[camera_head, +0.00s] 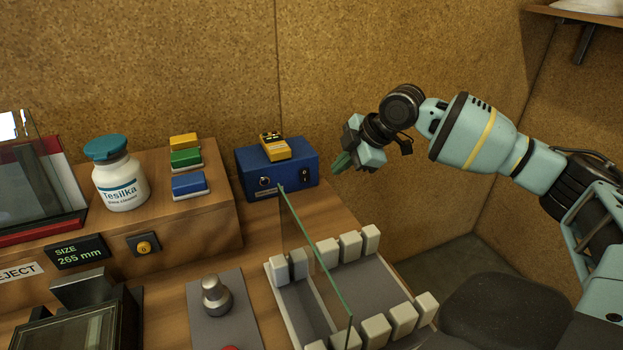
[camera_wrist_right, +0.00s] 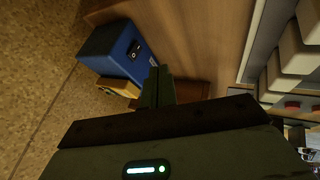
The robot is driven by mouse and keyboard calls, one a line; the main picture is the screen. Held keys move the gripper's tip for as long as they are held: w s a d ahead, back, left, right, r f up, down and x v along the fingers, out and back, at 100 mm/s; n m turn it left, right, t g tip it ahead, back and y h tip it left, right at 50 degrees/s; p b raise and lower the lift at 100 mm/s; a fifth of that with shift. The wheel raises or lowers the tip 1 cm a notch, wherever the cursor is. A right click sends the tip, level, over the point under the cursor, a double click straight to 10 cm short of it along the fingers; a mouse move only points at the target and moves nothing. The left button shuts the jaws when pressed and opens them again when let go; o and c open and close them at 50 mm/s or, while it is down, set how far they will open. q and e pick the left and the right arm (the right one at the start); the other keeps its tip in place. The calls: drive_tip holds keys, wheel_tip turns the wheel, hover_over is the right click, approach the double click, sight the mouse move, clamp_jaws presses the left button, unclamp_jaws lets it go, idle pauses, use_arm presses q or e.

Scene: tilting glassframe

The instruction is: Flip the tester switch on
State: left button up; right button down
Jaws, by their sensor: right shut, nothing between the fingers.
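The tester is a blue box (camera_head: 277,168) at the back of the desk, with a small yellow device (camera_head: 274,146) on top. A black rocker switch (camera_head: 304,176) sits at the right of its front face, and a round metal socket is at the left. My right gripper (camera_head: 341,163) is shut and empty, a short way right of the box and apart from it. In the right wrist view the blue box (camera_wrist_right: 108,50) and its switch (camera_wrist_right: 134,49) show beyond the closed fingers (camera_wrist_right: 157,86). I cannot tell which way the switch is set. My left gripper is out of view.
A glass pane (camera_head: 318,262) stands in a rack (camera_head: 272,280) with several pale blocks, in front of the tester. A white bottle (camera_head: 121,184) and three coloured blocks stand on the wooden ledge to the left. A metal knob (camera_head: 216,296) stands in front.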

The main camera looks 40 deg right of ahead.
sight(304, 176)
drive_tip(key=x, duration=1)
drive_tip(key=shift+w, duration=0.1)
drive_tip(key=shift+w+d+b, duration=0.15)
drive_tip(key=shift+w, duration=0.3)
drive_tip(key=shift+w+d+b, duration=0.15)
drive_tip(key=shift+w, duration=0.35)
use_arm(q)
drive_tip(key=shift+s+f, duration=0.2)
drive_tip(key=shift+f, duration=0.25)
use_arm(e)
drive_tip(key=shift+w+d+f, duration=0.1)
drive_tip(key=shift+w+d, duration=0.1)
drive_tip(key=shift+w, duration=0.6)
drive_tip(key=shift+w+f+t, duration=0.1)
drive_tip(key=shift+w+t, duration=0.05)
drive_tip(key=shift+t, duration=0.15)
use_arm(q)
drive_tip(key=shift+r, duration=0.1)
